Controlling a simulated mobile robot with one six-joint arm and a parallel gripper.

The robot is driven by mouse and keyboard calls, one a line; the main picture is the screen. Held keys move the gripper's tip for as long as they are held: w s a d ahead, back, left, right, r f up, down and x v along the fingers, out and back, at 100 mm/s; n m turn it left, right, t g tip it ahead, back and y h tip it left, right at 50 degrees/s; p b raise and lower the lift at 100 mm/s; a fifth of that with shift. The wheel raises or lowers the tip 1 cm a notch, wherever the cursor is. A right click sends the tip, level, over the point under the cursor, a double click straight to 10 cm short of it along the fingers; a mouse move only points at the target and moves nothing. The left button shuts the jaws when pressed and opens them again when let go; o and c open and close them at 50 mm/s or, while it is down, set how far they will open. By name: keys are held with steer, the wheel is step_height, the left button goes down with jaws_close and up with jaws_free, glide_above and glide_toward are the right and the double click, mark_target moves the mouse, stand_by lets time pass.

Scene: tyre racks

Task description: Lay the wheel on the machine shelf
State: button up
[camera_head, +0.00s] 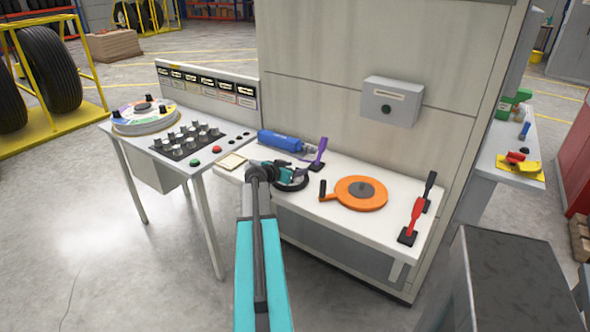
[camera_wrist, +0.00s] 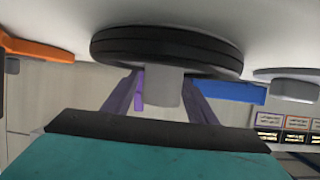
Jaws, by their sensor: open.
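The black wheel (camera_head: 291,186) lies flat on the white machine shelf (camera_head: 318,211), near its left end. In the wrist view, which is upside down, the wheel (camera_wrist: 165,48) rests against the pale shelf surface. A grey block (camera_wrist: 164,86) stands out from the middle of the wheel. My gripper (camera_head: 293,172) is just over the wheel in the head view and partly hides it. In the wrist view my gripper (camera_wrist: 163,82) has its two fingers apart, one on each side of the grey block. I cannot tell whether they touch it.
A control desk (camera_head: 190,140) stands left. The shelf's front strip is clear.

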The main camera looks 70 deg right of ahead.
steer(key=shift+r, duration=0.2)
steer(key=shift+w+a, duration=0.1)
steer(key=shift+a, duration=0.3)
steer(key=b+v, duration=0.2)
steer(key=v, duration=0.9)
steer(key=shift+a+b, duration=0.1)
steer(key=shift+b, duration=0.25)
